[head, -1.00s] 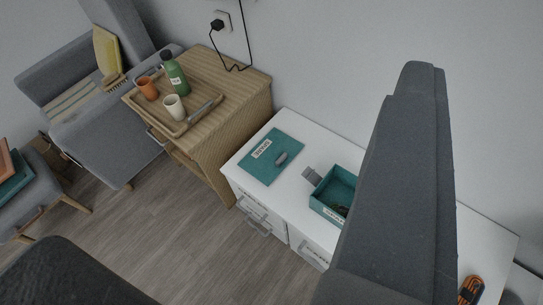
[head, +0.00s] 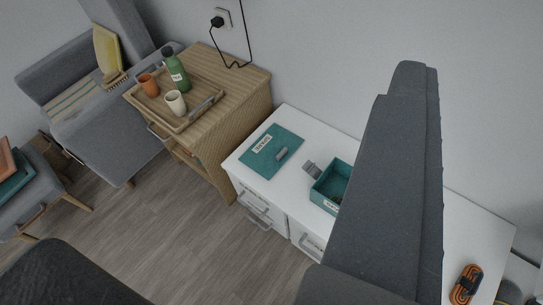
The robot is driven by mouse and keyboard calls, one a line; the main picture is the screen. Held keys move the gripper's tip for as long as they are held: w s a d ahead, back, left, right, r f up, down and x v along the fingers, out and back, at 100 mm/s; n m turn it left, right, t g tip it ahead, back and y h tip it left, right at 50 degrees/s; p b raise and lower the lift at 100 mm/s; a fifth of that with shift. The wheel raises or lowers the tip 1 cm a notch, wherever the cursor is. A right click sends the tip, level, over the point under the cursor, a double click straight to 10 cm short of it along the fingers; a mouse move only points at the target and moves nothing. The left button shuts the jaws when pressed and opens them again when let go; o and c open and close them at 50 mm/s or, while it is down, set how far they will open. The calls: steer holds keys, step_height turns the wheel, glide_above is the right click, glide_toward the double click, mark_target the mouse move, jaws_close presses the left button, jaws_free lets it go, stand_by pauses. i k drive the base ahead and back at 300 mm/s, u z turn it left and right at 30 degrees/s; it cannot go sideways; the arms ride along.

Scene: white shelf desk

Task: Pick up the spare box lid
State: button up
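The spare box lid (head: 268,163) is a flat teal panel with a white label and a small grey handle (head: 281,153). It lies flat on the left part of the white desk top (head: 298,186). A teal open box (head: 323,203) stands to its right, with a gap between them. My dark grey arm link (head: 385,190) hides the right side of the box. My gripper is not visible, so its place relative to the lid cannot be seen.
A small grey item (head: 312,168) sits at the box's left side. A wooden cabinet (head: 240,95) adjoins the desk's left end, bearing a tray (head: 186,121) with a green bottle (head: 175,72) and two cups. An orange cord bundle (head: 466,284) lies at the desk's right. Floor in front is clear.

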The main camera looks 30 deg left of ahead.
mark_target(269, 154)
steer(key=k, duration=1.1)
steer(key=u, duration=0.4)
steer(key=i, duration=0.4)
steer(key=u, duration=0.65)
steer(key=i, duration=1.2)
steer(key=z, duration=0.4)
steer(key=i, duration=0.75)
steer(key=z, duration=0.55)
